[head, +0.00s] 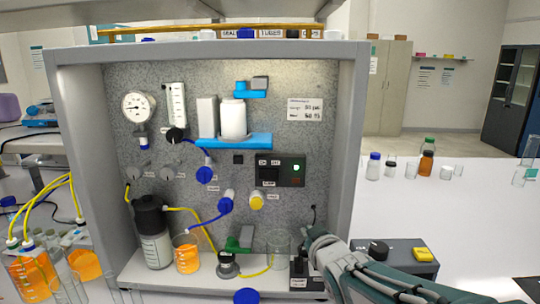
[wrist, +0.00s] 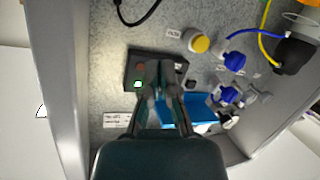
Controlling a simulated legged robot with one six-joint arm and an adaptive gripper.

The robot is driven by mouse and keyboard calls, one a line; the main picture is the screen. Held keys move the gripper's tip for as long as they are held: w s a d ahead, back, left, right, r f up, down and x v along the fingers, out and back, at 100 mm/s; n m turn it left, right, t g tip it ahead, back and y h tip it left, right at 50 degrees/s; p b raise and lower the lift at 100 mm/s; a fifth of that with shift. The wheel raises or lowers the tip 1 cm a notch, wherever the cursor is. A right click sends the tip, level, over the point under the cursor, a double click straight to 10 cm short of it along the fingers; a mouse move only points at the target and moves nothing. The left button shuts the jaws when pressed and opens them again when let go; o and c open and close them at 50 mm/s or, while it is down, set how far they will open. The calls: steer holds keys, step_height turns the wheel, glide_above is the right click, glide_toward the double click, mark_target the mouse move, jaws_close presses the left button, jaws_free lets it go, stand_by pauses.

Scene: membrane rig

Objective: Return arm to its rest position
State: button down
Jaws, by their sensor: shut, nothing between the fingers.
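My arm (head: 360,280) reaches in from the lower right in the head view. Its end is at the right front of the membrane rig (head: 352,150), low by the inner right wall. My gripper (wrist: 163,68) shows in the wrist view with both fingers together and nothing between them. In that view the fingers lie across the black switch box (wrist: 130,72) with its lit green lamp; I cannot tell the gap in depth. The same switch box (head: 292,170) is on the panel in the head view, above and left of my arm's end.
A glass beaker (head: 278,245) and a small black box (head: 302,272) stand close to my arm's end. A grey control box (head: 395,258) with a black knob and yellow button sits right of it. Bottles, including a brown one (head: 426,163), stand further back. The white bench between is clear.

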steer(key=s+d+f+m+g+h, duration=0.1)
steer(key=s+d+f+m+g, duration=0.1)
steer(key=s, duration=0.6)
steer(key=s+d+f+m+g+h, duration=0.1)
steer(key=s+g, duration=0.3)
steer(key=s, duration=0.5)
steer(key=s+d+f+m+g+h, duration=0.1)
steer(key=s+d+f+m+g, duration=0.1)
steer(key=s, duration=0.7)
steer(key=shift+d+f+m+g, duration=0.3)
steer(key=shift+d+m+g, duration=0.3)
steer(key=shift+d, duration=0.4)
